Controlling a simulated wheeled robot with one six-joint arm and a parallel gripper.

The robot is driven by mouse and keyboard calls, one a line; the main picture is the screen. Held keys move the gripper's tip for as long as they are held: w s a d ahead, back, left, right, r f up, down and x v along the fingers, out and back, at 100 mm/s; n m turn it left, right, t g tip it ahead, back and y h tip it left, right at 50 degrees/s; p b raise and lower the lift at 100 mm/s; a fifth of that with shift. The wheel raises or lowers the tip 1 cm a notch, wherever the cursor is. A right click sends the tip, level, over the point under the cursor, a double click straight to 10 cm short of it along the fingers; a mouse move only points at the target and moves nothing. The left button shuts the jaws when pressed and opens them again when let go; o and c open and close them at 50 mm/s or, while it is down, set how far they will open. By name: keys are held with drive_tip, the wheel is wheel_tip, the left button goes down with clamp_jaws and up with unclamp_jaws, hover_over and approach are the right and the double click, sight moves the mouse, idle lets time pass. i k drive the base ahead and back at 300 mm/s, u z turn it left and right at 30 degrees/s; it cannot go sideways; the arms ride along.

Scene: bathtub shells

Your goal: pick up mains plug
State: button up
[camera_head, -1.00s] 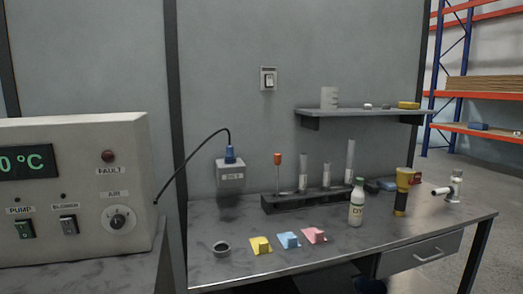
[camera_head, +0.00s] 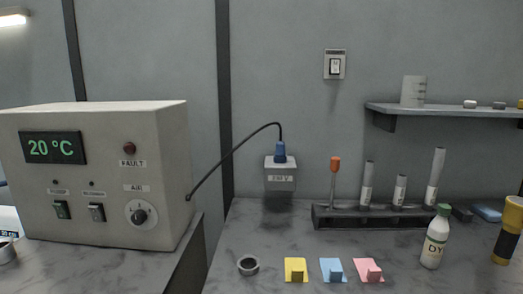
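The mains plug (camera_head: 281,152) is blue and sits upright in the top of a grey socket box (camera_head: 280,176) on the back wall. A black cable (camera_head: 235,150) arches from the plug's top down to the right side of the beige control box (camera_head: 110,170). The socket box has a label that seems to read 230 V. My gripper is not in view.
A shelf (camera_head: 450,109) and a wall switch (camera_head: 334,64) are above.

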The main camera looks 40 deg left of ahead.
sight(280, 152)
drive_tip(key=u, duration=0.55)
drive_tip(key=i, duration=0.6)
drive_tip(key=u, duration=0.65)
